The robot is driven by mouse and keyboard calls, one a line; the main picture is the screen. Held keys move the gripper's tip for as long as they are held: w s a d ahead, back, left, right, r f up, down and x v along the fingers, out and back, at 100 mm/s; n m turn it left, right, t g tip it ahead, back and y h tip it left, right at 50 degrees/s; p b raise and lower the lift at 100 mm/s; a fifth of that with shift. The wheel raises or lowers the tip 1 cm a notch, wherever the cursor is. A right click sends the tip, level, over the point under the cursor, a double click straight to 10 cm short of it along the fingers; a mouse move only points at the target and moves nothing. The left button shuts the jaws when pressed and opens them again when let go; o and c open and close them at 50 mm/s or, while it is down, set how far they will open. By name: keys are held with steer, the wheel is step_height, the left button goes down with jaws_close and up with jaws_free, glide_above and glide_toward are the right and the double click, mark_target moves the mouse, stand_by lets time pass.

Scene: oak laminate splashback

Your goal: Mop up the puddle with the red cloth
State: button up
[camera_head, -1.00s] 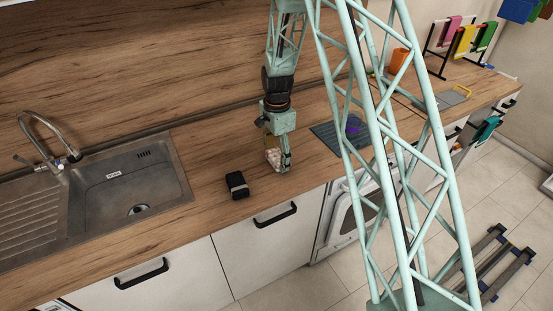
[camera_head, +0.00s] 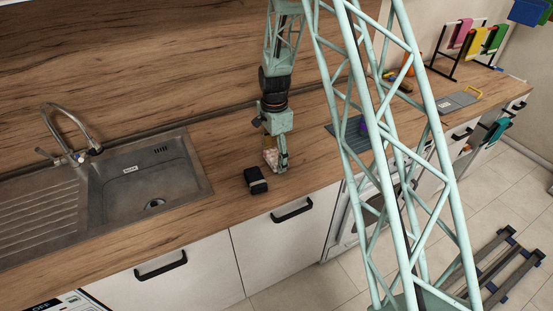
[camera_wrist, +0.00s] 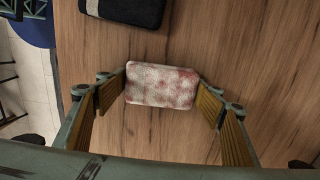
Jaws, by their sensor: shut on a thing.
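My gripper (camera_head: 278,166) is low over the wooden counter, to the right of the sink. It is shut on a small folded cloth (camera_wrist: 161,86) with a mottled red-and-white pattern. In the wrist view the cloth sits between the two finger pads, one at each side. In the head view only the cloth's pinkish left part (camera_head: 270,157) shows beside the fingers. The cloth is at or just above the counter; I cannot tell whether it touches. I cannot make out a puddle in either view.
A black block-like item (camera_head: 255,180) with a pale band lies just left of my gripper; it also shows in the wrist view (camera_wrist: 133,9). The steel sink (camera_head: 203,178) is further left. A dark mat (camera_head: 354,139) lies to the right. A rack with coloured cloths (camera_head: 467,36) stands far right.

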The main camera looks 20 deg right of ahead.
step_height(320, 180, up, 4)
steer(key=shift+s+f+p, duration=0.1)
steer(key=shift+p, duration=0.55)
steer(key=shift+w+r, duration=0.2)
steer(key=shift+r, duration=0.5)
steer(key=shift+s+r+p, duration=0.15)
steer(key=shift+r+p, duration=0.65)
steer(key=shift+r, duration=0.75)
